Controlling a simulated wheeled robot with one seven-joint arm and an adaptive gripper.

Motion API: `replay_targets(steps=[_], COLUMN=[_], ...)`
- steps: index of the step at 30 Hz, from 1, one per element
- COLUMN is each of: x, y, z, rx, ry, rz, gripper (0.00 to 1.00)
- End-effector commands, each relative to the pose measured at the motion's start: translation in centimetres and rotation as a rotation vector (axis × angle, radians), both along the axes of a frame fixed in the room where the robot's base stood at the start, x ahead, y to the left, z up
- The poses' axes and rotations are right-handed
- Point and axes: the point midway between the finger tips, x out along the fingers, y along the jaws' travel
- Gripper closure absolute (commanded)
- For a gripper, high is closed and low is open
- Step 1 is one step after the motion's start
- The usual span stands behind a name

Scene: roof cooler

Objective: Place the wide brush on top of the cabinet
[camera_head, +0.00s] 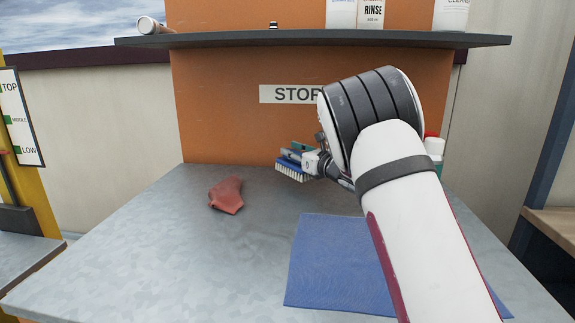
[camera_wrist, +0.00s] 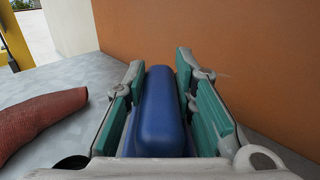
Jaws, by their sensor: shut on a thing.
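The wide brush (camera_head: 292,170) has a blue back and pale bristles pointing down. It is held above the grey counter, in front of the orange panel. My gripper (camera_head: 303,160) is shut on it; in the wrist view the teal pads of my gripper (camera_wrist: 160,105) press both sides of the brush's blue body (camera_wrist: 160,115). No thing in view is clearly the cabinet; an orange unit (camera_head: 230,110) with a "STOR..." label and a dark shelf (camera_head: 220,40) stands behind the counter. My arm hides part of the label and the right side.
A red cloth (camera_head: 227,195) lies on the counter (camera_head: 150,220) left of the brush; it also shows in the wrist view (camera_wrist: 35,120). A blue mat (camera_head: 325,265) lies at front right. A red-capped bottle (camera_head: 434,147) stands behind my arm. Bottles (camera_head: 371,14) stand on the shelf.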

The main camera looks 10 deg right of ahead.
Motion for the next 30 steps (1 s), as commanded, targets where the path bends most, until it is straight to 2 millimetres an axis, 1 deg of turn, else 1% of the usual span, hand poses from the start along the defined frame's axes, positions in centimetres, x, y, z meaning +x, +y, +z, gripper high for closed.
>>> replay_targets(steps=[5, 8, 9, 12, 14, 26, 27, 29, 30], x=[0.5, 1.0, 0.9, 0.9, 0.9, 0.9, 0.9, 0.9, 0.9], y=[0.8, 1.8, 1.6, 1.5, 1.5, 1.5, 1.5, 1.5, 1.5], z=[0.0, -0.3, -1.2, -2.9, -3.5, -3.8, -3.9, -3.8, -3.8], rx=[0.0, 0.0, 0.0, 0.0, 0.0, 0.0, 0.0, -0.001, 0.0], ry=[-0.002, 0.0, 0.002, 0.002, 0.0, -0.002, -0.001, 0.0, -0.001], rz=[0.001, 0.002, -0.001, -0.001, -0.001, 0.0, 0.0, 0.0, 0.0], gripper=[1.0, 1.0, 1.0, 1.0, 1.0, 1.0, 0.73, 0.6, 0.56])
